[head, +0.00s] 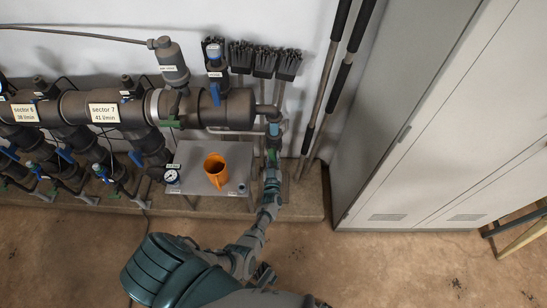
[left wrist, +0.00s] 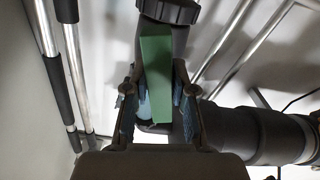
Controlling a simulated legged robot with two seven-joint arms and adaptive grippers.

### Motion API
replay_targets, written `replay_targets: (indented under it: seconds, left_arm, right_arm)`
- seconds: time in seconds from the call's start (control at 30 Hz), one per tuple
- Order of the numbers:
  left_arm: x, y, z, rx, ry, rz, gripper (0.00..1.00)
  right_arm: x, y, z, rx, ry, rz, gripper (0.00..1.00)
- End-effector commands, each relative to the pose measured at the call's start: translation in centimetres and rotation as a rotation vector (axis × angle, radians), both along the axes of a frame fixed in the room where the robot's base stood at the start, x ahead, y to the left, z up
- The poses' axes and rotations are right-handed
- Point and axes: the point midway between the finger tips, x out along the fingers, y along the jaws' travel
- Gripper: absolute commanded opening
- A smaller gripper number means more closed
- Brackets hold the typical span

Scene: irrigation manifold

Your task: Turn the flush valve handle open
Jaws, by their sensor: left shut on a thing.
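The flush valve handle (left wrist: 155,65) is a flat green bar in the left wrist view, standing lengthwise between my left gripper's fingers (left wrist: 158,104). In the head view a small green part of the handle (head: 272,157) shows at the tip of my left gripper (head: 271,166). The gripper is shut on the handle, below the downturned end of the manifold pipe (head: 240,108). A pale blue part of the valve shows beside the handle in the wrist view. The valve body is partly hidden by the handle and fingers. My right gripper is not in view.
Brushes (head: 264,63) hang behind, and long poles (head: 328,100) lean on the wall to the right. A grey cabinet (head: 425,140) stands at right.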

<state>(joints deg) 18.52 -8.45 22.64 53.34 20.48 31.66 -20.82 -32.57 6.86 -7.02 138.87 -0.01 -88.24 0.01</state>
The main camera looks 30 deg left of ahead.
Motion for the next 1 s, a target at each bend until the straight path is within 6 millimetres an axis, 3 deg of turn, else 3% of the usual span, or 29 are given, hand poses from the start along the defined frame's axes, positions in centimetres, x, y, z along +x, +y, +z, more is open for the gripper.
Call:
replay_targets:
  seconds: [0.57,0.6,0.7,1.0]
  left_arm:
    - [-0.05,-0.24,-0.36,0.007,0.015,-0.005,0.0]
    - [-0.05,-0.24,-0.36,0.008,0.016,-0.005,0.27]
    - [-0.05,-0.2,-0.3,0.009,0.014,-0.003,0.48]
    - [-0.19,-0.14,-0.06,0.011,0.009,-0.001,0.48]
  right_arm:
    - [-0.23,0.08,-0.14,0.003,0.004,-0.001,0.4]
    - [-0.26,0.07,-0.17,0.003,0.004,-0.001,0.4]
    - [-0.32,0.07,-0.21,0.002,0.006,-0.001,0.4]
    - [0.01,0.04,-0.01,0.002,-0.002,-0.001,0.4]
